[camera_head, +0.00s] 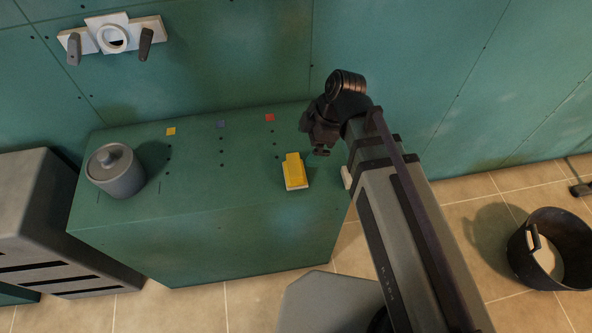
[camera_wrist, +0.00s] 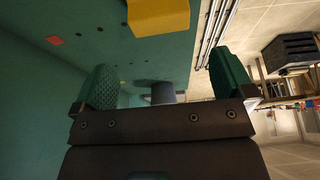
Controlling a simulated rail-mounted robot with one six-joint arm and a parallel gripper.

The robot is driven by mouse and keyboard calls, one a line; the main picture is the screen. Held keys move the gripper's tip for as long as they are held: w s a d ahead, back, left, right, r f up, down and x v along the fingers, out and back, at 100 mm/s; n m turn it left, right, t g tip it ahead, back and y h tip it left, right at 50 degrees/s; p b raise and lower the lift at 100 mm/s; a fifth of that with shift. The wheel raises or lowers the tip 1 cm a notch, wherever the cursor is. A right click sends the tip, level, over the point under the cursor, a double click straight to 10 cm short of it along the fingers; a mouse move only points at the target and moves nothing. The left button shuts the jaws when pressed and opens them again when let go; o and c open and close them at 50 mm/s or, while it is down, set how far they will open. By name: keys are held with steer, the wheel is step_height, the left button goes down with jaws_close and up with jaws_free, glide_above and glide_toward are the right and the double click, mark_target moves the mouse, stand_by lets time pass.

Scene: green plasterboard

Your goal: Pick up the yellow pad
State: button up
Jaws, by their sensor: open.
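The yellow pad (camera_head: 294,172) lies on the green box top (camera_head: 215,190), near its right end. It has a pale lower layer and a narrower block at its back. My gripper (camera_head: 320,152) is just right of and behind the pad, above the box, apart from it. In the wrist view the gripper's two green fingers (camera_wrist: 163,66) are spread, with nothing between them. The yellow pad (camera_wrist: 158,14) shows at the top edge there, beyond the fingertips and partly cut off.
A grey lidded pot (camera_head: 117,173) stands at the box's left. Small yellow, blue and red squares mark the top, the red one (camera_head: 270,117) nearest my gripper. The green wall (camera_head: 220,60) rises close behind. A black bucket (camera_head: 540,260) stands on the floor right. The box's middle is clear.

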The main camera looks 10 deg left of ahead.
mark_target(295, 165)
steer(key=b+x, duration=0.1)
steer(key=x, duration=0.1)
steer(key=b+x, duration=0.2)
steer(key=shift+d+f, duration=0.1)
steer(key=shift+f, duration=0.25)
steer(key=shift+f+b, duration=0.3)
steer(key=shift+b, duration=0.15)
steer(key=shift+a+r, duration=0.1)
steer(key=shift+a, duration=0.15)
steer(key=b+x, duration=0.4)
steer(key=x, duration=0.1)
steer(key=shift+d+b, duration=0.1)
steer(key=shift+b, duration=0.25)
steer(key=c, duration=0.7)
step_height(295, 165, up, 10)
steer(key=p, duration=1)
steer(key=shift+r+p, duration=0.2)
steer(key=shift+p, duration=0.15)
steer(key=shift+c, duration=0.2)
steer(key=shift+f, duration=0.15)
steer(key=o, duration=0.4)
steer(key=shift+c, duration=1.3)
